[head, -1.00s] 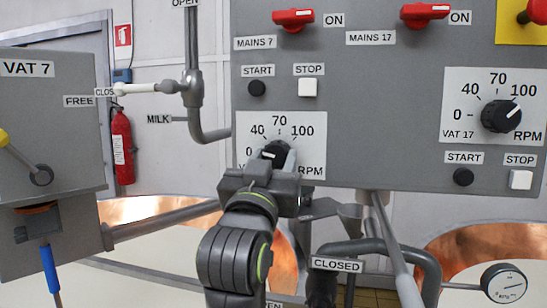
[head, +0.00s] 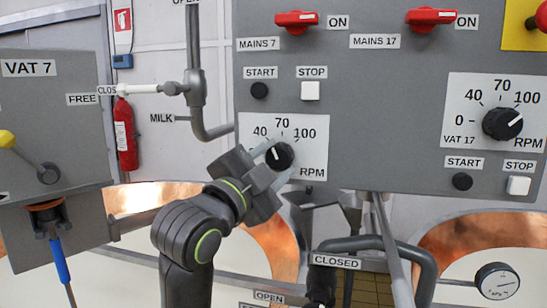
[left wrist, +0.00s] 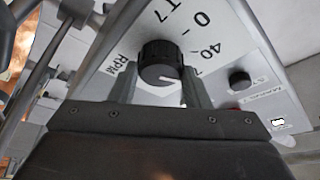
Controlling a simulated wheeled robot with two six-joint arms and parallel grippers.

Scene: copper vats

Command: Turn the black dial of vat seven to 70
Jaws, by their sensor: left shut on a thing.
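The black dial of vat seven (head: 280,156) sits on a white plate (head: 318,150) with 40, 70, 100 and RPM in sight. My left gripper (head: 274,160) reaches it from the lower left, tilted, with one finger on each side, and is shut on it. In the left wrist view the dial (left wrist: 160,60) shows between the fingers. Its white pointer line points roughly towards the 70, whose label is partly hidden by a finger. The exact reading is hard to tell. The 0 is hidden in the head view but shows in the left wrist view. My right gripper is not in view.
On the same grey panel (head: 400,90) are a black start button (head: 259,90), a white stop button (head: 310,90) and a red mains switch (head: 296,20) above. The vat 17 dial (head: 502,123) is at the right. Pipes (head: 380,245) run below the panel.

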